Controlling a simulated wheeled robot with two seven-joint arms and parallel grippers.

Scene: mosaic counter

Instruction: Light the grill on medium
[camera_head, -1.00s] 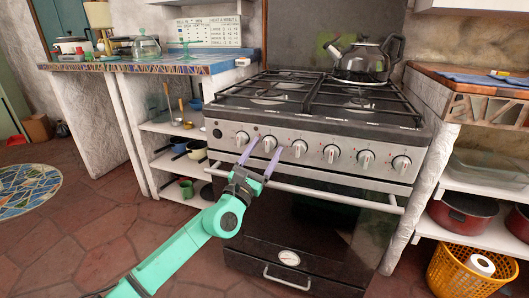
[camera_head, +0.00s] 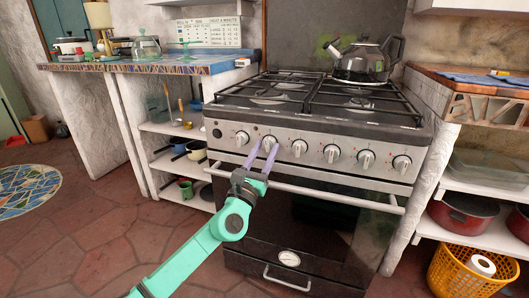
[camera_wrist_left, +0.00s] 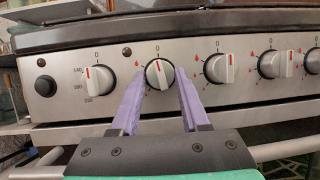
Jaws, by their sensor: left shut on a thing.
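The stove's steel front panel (camera_head: 315,165) carries a row of several round knobs with 0 marks above them. My left gripper (camera_head: 263,147) reaches the second knob from the left, with its two purple fingers pointing at the panel. In the left wrist view the fingers (camera_wrist_left: 158,84) flank this second knob (camera_wrist_left: 159,74) and are shut on its sides. Its red line points nearly straight up, close to the 0. The leftmost knob (camera_wrist_left: 97,80) has numbers such as 140 and 180 around it. I cannot tell which knob is the grill's. My right gripper is not in view.
A horizontal oven handle (camera_head: 330,192) runs just below the knobs, close to my left gripper. A round black button (camera_wrist_left: 45,86) sits left of the knobs. The tiled floor in front is clear.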

